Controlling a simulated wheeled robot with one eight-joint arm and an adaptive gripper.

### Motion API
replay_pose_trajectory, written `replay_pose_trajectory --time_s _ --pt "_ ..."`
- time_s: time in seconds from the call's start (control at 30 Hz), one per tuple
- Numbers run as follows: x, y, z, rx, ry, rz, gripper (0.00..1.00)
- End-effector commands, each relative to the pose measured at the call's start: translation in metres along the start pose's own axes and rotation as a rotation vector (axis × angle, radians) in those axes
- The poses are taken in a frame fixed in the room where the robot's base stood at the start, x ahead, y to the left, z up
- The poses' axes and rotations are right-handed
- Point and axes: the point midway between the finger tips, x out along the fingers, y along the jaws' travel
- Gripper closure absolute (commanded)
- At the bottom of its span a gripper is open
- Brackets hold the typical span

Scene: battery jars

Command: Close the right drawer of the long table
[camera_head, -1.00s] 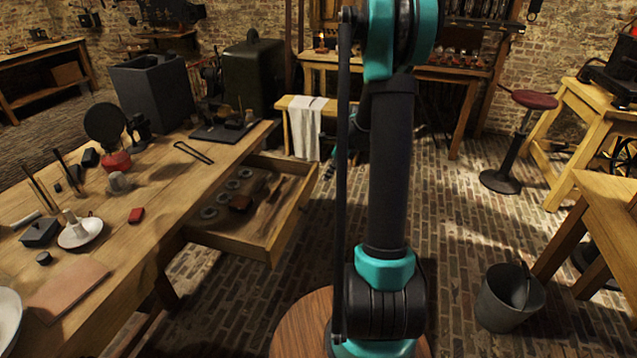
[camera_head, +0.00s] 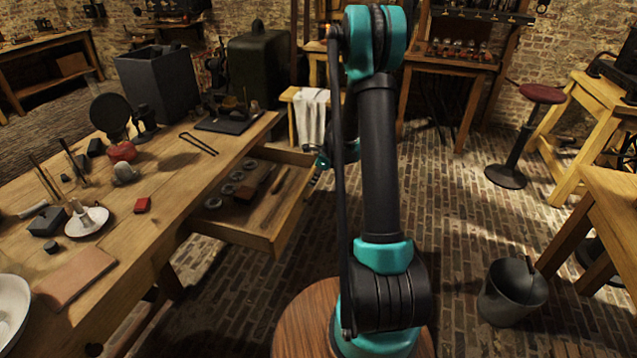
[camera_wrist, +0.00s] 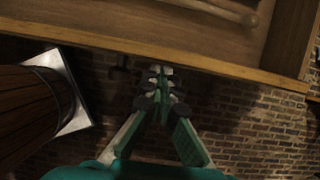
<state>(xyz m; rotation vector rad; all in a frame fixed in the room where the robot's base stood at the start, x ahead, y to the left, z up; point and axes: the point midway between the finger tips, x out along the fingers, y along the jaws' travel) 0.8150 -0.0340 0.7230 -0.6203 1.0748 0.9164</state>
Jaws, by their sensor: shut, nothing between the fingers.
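The long table (camera_head: 170,200) stands at the left. Its right drawer (camera_head: 291,207) is pulled well out, with several round discs and small tools inside. My gripper (camera_head: 319,163) is outside the drawer, near the far end of its front panel; my arm hides part of the wrist. In the wrist view, my gripper (camera_wrist: 160,80) is shut and empty. Its fingertips are close to the drawer's front rim (camera_wrist: 185,59), which crosses the upper part of the picture. I cannot tell whether they touch it. A wooden-handled tool (camera_wrist: 222,11) shows inside the drawer.
A small bench with a white cloth (camera_head: 311,112) stands just beyond the drawer. A metal bucket (camera_head: 511,292), a red-topped stool (camera_head: 541,93) and another table (camera_head: 610,195) are at the right. Brick floor (camera_head: 455,215) lies clear between.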

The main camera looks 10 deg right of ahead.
Motion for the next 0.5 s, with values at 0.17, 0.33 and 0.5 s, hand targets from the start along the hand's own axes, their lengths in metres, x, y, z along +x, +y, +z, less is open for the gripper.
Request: replay_pose_trajectory --time_s 0.17,0.33,0.5 --pt "0.0 0.0 0.0 0.0 0.0 0.0 1.0" --pt "0.0 0.0 0.001 0.0 0.0 0.0 1.0" --pt "0.005 0.0 0.013 -0.002 0.0 0.001 1.0"
